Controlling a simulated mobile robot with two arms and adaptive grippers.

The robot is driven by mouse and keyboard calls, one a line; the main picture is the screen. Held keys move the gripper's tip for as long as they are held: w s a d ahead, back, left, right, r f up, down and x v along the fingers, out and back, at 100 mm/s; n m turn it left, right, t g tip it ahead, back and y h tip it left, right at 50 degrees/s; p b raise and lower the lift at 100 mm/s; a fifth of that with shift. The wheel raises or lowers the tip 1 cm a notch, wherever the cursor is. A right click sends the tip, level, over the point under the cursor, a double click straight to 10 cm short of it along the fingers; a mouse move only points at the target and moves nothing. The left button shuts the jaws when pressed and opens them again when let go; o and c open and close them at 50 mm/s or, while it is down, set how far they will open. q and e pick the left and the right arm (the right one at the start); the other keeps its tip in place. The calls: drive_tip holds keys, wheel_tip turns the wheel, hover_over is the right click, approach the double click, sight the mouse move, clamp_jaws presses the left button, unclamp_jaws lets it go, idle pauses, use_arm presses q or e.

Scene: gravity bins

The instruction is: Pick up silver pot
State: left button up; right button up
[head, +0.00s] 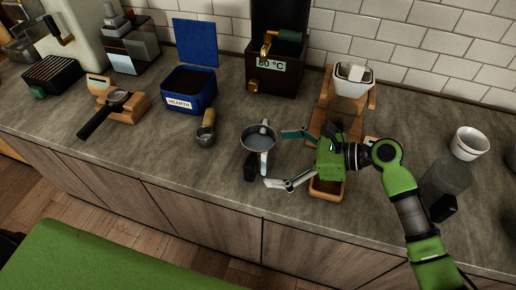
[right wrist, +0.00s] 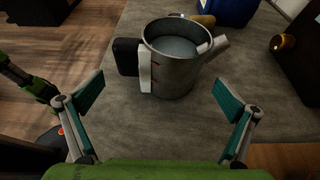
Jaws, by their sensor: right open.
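The silver pot (head: 257,140) stands upright on the grey counter, with its black handle toward the front edge and its spout toward the wall. In the right wrist view the pot (right wrist: 178,72) is straight ahead, handle at left and spout at right, with greyish liquid or a grey inner base inside. My right gripper (head: 281,158) is open just right of the pot in the head view. In the right wrist view its two teal-padded fingers (right wrist: 157,98) are spread wide and empty, with the pot beyond them, not touching.
A wooden stand (head: 325,100) with a white dripper (head: 352,80) is behind my right gripper. A small metal scoop (head: 205,134) lies left of the pot. A blue box (head: 188,92) and a dark 80 °C dispenser (head: 273,75) stand behind. The counter in front of the scoop is clear.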

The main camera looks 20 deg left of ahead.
sight(270, 158)
drive_tip(key=p+x, duration=0.1)
drive_tip(key=x, duration=0.2)
drive_tip(key=shift+s+a+f, duration=0.15)
drive_tip(key=shift+a+f, duration=0.05)
drive_tip(key=shift+a, duration=0.15)
drive_tip(key=shift+a+f, duration=0.25)
drive_tip(key=shift+a, duration=0.25)
drive_tip(key=c, duration=1.6)
use_arm(q)
drive_tip(key=shift+s+r, duration=0.15)
drive_tip(key=shift+r, duration=0.45)
